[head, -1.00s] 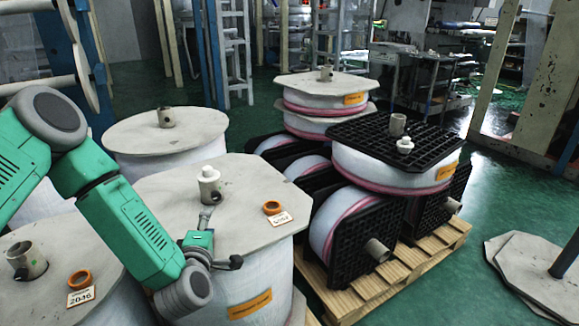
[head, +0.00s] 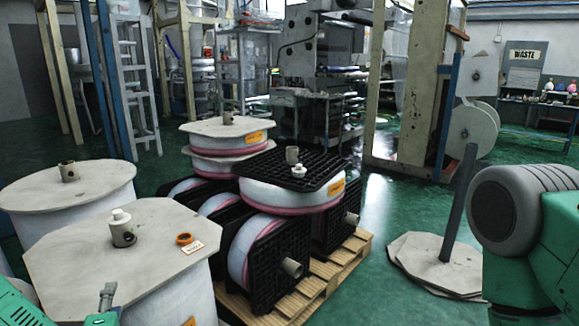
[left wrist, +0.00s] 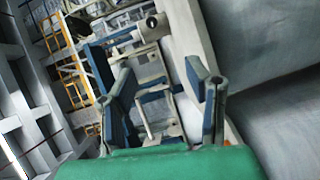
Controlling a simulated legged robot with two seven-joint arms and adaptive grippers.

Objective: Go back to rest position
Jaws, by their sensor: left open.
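My left gripper (head: 106,300) shows at the bottom left of the head view, in front of the near film roll with a pale octagonal top board (head: 110,245). In the left wrist view my left gripper (left wrist: 160,85) has its two fingers spread apart, with nothing between them. Beyond the fingers are blurred frames and a large pale surface. My right arm shows at the right edge of the head view as a green link with a grey joint; its gripper is out of sight.
A white cap (head: 121,220) and an orange ring (head: 184,239) sit on the near roll. Another roll (head: 70,185) stands behind it. A wooden pallet (head: 325,275) holds stacked rolls with black grids (head: 290,170). Flat boards with a post (head: 435,265) lie at right. Green floor lies between.

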